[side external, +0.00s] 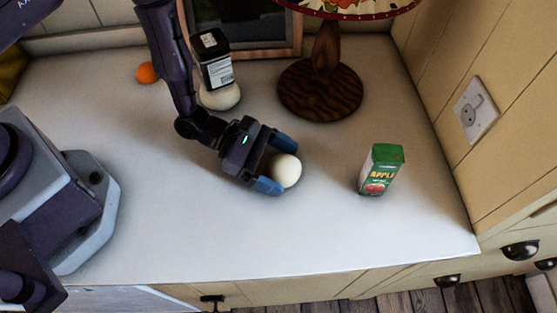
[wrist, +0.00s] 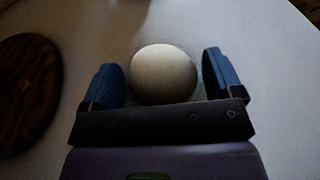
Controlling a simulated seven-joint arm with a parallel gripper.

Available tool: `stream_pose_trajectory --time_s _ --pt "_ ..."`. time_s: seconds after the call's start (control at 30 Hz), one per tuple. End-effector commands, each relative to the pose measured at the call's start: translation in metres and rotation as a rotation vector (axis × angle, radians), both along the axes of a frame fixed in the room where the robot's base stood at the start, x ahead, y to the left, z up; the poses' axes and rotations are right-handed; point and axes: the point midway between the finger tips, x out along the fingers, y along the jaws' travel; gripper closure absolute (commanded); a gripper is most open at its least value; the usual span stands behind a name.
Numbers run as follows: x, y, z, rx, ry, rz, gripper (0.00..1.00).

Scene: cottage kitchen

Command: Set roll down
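A round, cream-white roll (side external: 286,170) is at my gripper's fingertips in the side view, low over the pale counter. My gripper (side external: 277,166) reaches in from the left with its blue fingers apart, one on each side of the roll. In the wrist view the roll (wrist: 164,74) sits between the two fingers of my gripper (wrist: 165,76), with a narrow gap showing on each side. The fingers do not appear to press on it. The roll seems to rest on the counter, but its underside is hidden.
A green apple juice carton (side external: 380,170) stands to the right. A wooden lamp base (side external: 320,91) is behind; it also shows in the wrist view (wrist: 28,90). A dark-lidded container (side external: 214,62) stands above a pale round thing (side external: 220,97), near an orange (side external: 147,73). The front counter (side external: 330,235) is clear.

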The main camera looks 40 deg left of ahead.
Motion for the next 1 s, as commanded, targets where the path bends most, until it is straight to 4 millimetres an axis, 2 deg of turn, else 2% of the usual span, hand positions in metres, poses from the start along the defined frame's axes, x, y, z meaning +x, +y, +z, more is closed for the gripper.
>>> stream_pose_trajectory --time_s 0.37,0.43,0.57,0.8,1.0 --pt "0.000 0.000 0.003 0.000 -0.001 0.000 0.02" --pt "-0.002 0.005 0.005 0.002 0.001 0.001 0.02" --pt "-0.009 0.025 0.014 0.002 0.001 0.004 0.02" --pt "-0.028 0.070 0.034 0.000 -0.001 0.004 0.02" --pt "-0.039 0.095 0.045 0.000 0.000 0.002 0.02"
